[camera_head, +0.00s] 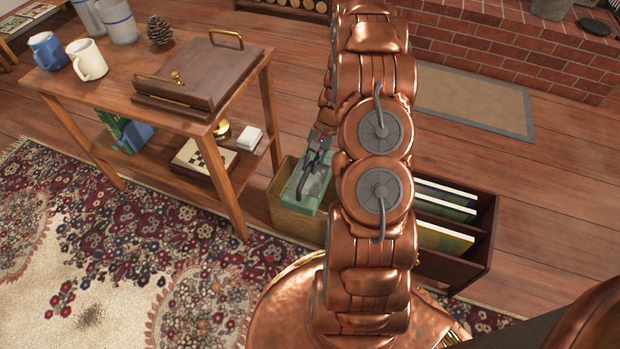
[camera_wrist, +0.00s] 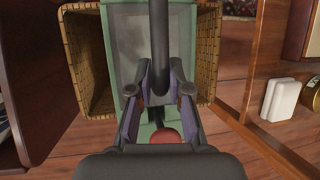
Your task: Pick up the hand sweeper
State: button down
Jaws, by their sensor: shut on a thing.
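The hand sweeper (camera_wrist: 123,40) is a pale green, box-like body with a dark rod-like handle (camera_wrist: 158,35). In the head view its green body (camera_head: 318,190) shows at the wicker basket (camera_head: 283,191), left of my arm. My gripper (camera_wrist: 160,88) is over the sweeper, with its two dark, purple-padded fingers on either side of the handle, shut on it. In the head view my gripper (camera_head: 314,160) is small and partly merges with the sweeper. A red round part (camera_wrist: 166,136) shows below the fingers. I cannot tell whether the sweeper touches the basket floor.
A wooden side table (camera_head: 120,98) with mugs, a pinecone and a brass-handled box stands left of the basket. A wooden rack (camera_head: 482,232) with several books or records stands right of my arm. A brick hearth (camera_head: 500,50) and mat (camera_head: 470,101) lie behind.

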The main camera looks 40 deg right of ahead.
jog(key=shift+r, duration=0.15)
dwell(0.7)
notch_tip(320, 180, up, 10)
jog(key=p, duration=0.3)
jog(key=c, duration=1.7)
grip_release()
jog(key=shift+c, duration=0.2)
grip_shut()
